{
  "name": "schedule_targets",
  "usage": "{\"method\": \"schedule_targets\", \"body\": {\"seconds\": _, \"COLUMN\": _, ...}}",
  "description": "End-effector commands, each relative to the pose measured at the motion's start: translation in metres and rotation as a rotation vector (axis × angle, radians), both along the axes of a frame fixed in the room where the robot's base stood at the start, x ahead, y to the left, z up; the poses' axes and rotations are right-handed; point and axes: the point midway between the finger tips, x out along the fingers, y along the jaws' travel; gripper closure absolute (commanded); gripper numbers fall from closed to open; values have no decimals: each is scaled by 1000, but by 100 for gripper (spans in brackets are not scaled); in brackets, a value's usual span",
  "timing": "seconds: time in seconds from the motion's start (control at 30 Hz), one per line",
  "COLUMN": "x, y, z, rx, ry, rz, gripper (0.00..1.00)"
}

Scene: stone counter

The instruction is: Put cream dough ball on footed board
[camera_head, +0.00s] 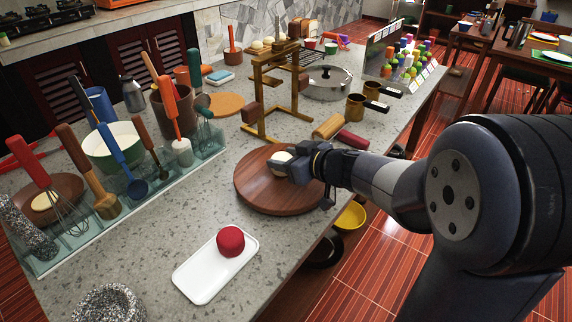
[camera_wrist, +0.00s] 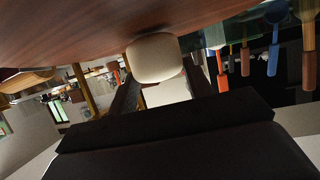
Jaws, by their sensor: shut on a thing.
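The footed board (camera_head: 255,199) is a round brown wooden disc near the front edge of the counter. My gripper (camera_head: 283,168) is low over the middle of the board and shut on the cream dough ball (camera_head: 281,156). In the wrist view the dough ball (camera_wrist: 153,58) shows pale between my fingers (camera_wrist: 155,85), right against the board's brown surface (camera_wrist: 90,28). It appears to touch the board, though the exact contact is hard to tell. My gripper hides part of the ball in the head view.
A white tray (camera_head: 196,278) with a red ball (camera_head: 231,240) lies in front of the board. A wooden stand (camera_head: 270,95) rises behind it, with rolling pins (camera_head: 340,132) at the right. Utensils (camera_head: 120,150) crowd the left. The counter between is clear.

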Motion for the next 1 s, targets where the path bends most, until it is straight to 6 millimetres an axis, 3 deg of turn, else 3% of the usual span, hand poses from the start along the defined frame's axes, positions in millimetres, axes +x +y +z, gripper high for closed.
{"method": "schedule_targets", "body": {"seconds": 0.4, "x": 0, "y": 0, "z": -5, "rx": 0, "ry": 0, "rz": 0, "gripper": 75}}
{"method": "schedule_targets", "body": {"seconds": 0.43, "x": 0, "y": 0, "z": -4, "rx": 0, "ry": 0, "rz": 0, "gripper": 49}}
{"method": "schedule_targets", "body": {"seconds": 0.6, "x": 0, "y": 0, "z": -4, "rx": -1, "ry": -1, "rz": 0, "gripper": 36}}
{"method": "schedule_targets", "body": {"seconds": 0.7, "x": 0, "y": 0, "z": -4, "rx": -1, "ry": -1, "rz": 0, "gripper": 30}}
{"method": "schedule_targets", "body": {"seconds": 1.0, "x": -1, "y": -2, "z": 2, "rx": 0, "ry": -1, "rz": -2, "gripper": 30}}
